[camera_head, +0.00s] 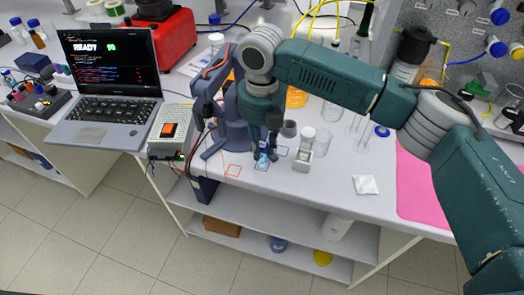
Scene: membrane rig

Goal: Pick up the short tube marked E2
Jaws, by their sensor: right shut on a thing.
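My right arm comes in from the right, and its gripper (265,153) points down at the bench (330,190) near the front edge. The gripper is shut on a small pale-blue tube (262,161), mostly hidden between the fingers. I cannot read a mark on it, nor tell whether it touches the bench top. Square outlines are marked on the bench around it, one red (233,170) to its left. My left gripper is not in view.
A small white block (302,160) and white-lidded jar (307,133) stand right of the gripper. A dark blue device (227,105) stands close on its left. A laptop (108,75) and grey power box (170,128) sit further left. A white packet (366,184) and pink mat (420,195) lie right.

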